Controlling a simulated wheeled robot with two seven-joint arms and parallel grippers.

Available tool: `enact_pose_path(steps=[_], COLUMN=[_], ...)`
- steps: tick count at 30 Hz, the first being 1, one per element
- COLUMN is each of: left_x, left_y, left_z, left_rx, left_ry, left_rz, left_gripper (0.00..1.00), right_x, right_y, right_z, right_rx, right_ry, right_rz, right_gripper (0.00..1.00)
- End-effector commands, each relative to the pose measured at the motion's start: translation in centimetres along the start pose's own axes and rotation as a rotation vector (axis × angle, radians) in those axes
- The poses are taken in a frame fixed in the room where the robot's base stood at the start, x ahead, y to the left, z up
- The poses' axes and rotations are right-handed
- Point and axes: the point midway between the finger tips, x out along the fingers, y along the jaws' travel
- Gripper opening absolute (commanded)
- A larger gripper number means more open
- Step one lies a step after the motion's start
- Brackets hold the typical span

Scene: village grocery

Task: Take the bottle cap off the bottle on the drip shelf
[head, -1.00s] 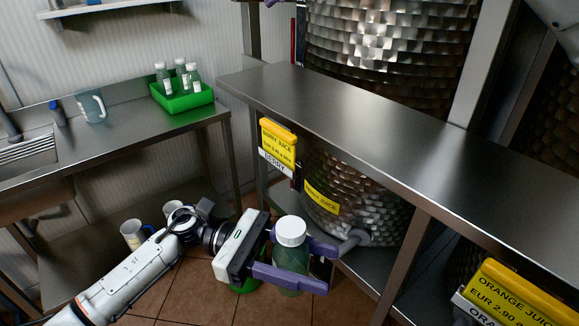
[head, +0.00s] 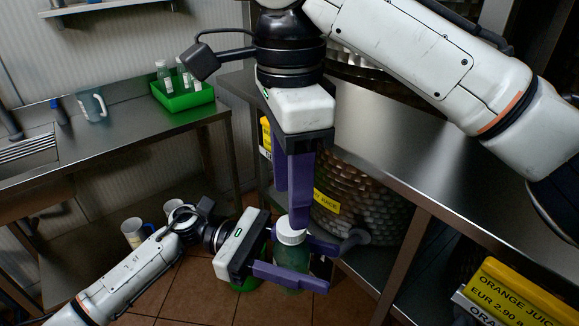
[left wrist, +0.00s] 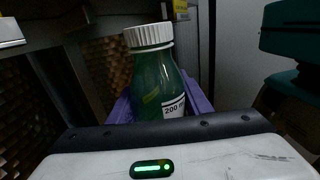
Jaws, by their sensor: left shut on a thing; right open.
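The bottle (head: 291,257) is green and see-through, with a ribbed white cap (head: 291,238) on it. It stands upright between the purple fingers of my left gripper (head: 328,267), which is shut on its body. In the left wrist view the bottle (left wrist: 150,80) shows its label, with the cap (left wrist: 149,36) seated on the neck. My right gripper (head: 290,207) points down from above, open, its fingers at the cap's upper edge. One finger partly hides the cap; I cannot tell if they touch. What is under the bottle is hidden.
A steel counter (head: 375,140) runs above and right of the grippers. A tap (head: 352,240) is beside the bottle, before a scaly metal barrel (head: 350,212). A green crate (head: 186,98) with capped bottles stands on the left counter. Yellow price signs (head: 520,290) are lower right.

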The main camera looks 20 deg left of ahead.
Motion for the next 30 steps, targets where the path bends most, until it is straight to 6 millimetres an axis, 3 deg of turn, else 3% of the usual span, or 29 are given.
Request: enact_pose_path(steps=[9, 20, 23, 28, 30], left_x=[0.0, 0.0, 0.0, 0.0, 0.0], left_y=[0.0, 0.0, 0.0, 0.0, 0.0], left_z=[0.1, 0.1, 0.1, 0.1, 0.1], left_rx=[0.001, 0.001, 0.001, 0.001, 0.001], left_ry=[-0.001, -0.001, -0.001, -0.001, -0.001], left_rz=[0.0, 0.0, 0.0, 0.0, 0.0], left_gripper=[0.0, 0.0, 0.0, 0.0, 0.0], right_x=[4.3, 5.0, 5.0, 5.0, 5.0], right_y=[-0.1, -0.1, -0.1, -0.1, -0.1], right_z=[-0.1, -0.1, -0.1, -0.1, -0.1], right_rx=[0.001, 0.0, 0.0, 0.0, 0.0], right_ry=[0.001, 0.0, 0.0, 0.0, 0.0], right_rz=[-0.001, -0.003, -0.003, -0.003, -0.003], right_gripper=[0.49, 0.49, 0.37, 0.08, 0.06])
